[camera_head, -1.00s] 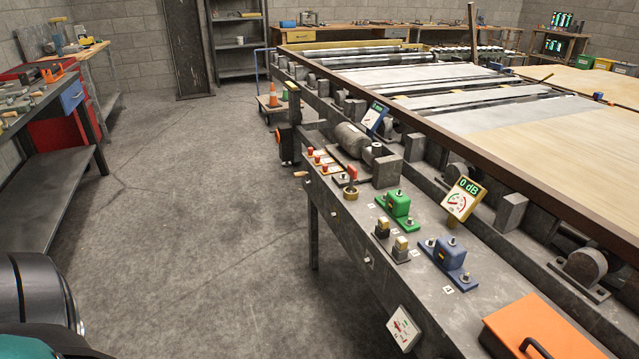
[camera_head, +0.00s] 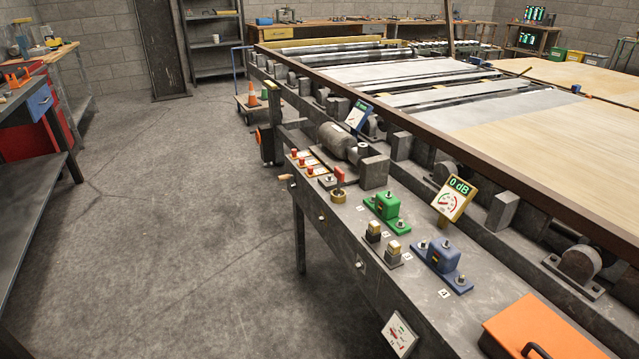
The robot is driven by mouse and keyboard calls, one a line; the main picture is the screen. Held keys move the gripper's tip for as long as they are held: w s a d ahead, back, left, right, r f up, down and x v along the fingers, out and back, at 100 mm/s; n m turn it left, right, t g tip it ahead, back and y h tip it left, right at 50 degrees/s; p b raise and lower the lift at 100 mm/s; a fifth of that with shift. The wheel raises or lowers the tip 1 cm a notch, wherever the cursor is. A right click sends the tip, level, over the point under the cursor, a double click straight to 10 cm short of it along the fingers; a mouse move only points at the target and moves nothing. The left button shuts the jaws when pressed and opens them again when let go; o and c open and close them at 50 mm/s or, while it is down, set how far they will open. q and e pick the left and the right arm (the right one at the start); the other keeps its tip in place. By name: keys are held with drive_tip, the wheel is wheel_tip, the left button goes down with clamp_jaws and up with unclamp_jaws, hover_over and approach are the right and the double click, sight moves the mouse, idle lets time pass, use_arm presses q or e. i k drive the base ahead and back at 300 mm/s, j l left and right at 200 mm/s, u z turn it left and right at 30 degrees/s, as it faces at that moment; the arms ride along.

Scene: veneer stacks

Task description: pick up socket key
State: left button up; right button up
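I cannot make out a socket key for certain in the head view. A small red-topped piece (camera_head: 338,178) stands upright on a brass ring on the grey machine ledge (camera_head: 345,236); I cannot tell what it is. Small tools lie on the workbench at the left (camera_head: 22,92), too small to name surely. Neither of my grippers is in view.
The ledge holds a green block (camera_head: 385,206), a blue block (camera_head: 443,256), a dial reading 0 dB (camera_head: 453,199) and an orange box (camera_head: 550,325). Veneer sheets (camera_head: 540,140) lie behind. The concrete floor (camera_head: 190,210) between bench and machine is clear.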

sight(339, 174)
drive_tip(key=i+j+z, duration=0.1)
drive_tip(key=i+j, duration=0.15)
drive_tip(key=i+j+z, duration=0.1)
drive_tip(key=i+j, duration=0.15)
drive_tip(key=i+j+z, duration=0.15)
drive_tip(key=j, duration=0.25)
drive_tip(key=i+j+z, duration=0.1)
drive_tip(key=i+j, duration=0.2)
drive_tip(key=i+j+z, duration=0.1)
drive_tip(key=j, duration=0.25)
drive_tip(key=i+j+z, duration=0.1)
drive_tip(key=i+j, duration=0.2)
drive_tip(key=i+j+z, duration=0.15)
drive_tip(key=j, duration=0.35)
drive_tip(key=i, duration=0.45)
drive_tip(key=l+z, duration=0.05)
